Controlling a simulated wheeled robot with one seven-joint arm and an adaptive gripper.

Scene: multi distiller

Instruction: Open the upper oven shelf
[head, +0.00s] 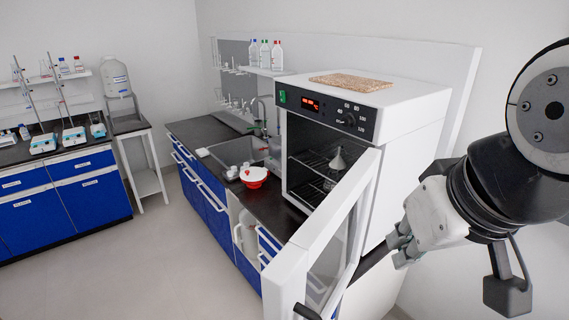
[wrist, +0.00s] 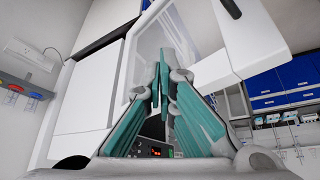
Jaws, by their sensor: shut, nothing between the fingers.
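The white oven (head: 400,120) stands on the dark counter at right, with a lit red display on its panel. Its glass-paned door (head: 345,210) is swung wide open towards the camera. Inside, wire shelves (head: 312,160) show, and a funnel-topped glass vessel (head: 336,168) stands among them; the door frame hides part of the interior. My gripper (head: 398,246) is shut and empty, to the right of the open door. In the wrist view its teal fingers (wrist: 162,72) meet in front of the door's white frame and glass (wrist: 190,35). I cannot tell whether they touch the door.
A brown slab (head: 350,83) lies on the oven top. A red-and-white bowl (head: 254,177) and a sink (head: 240,150) are left of the oven. Blue cabinets (head: 205,200) run below the counter. The floor at left (head: 130,270) is clear.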

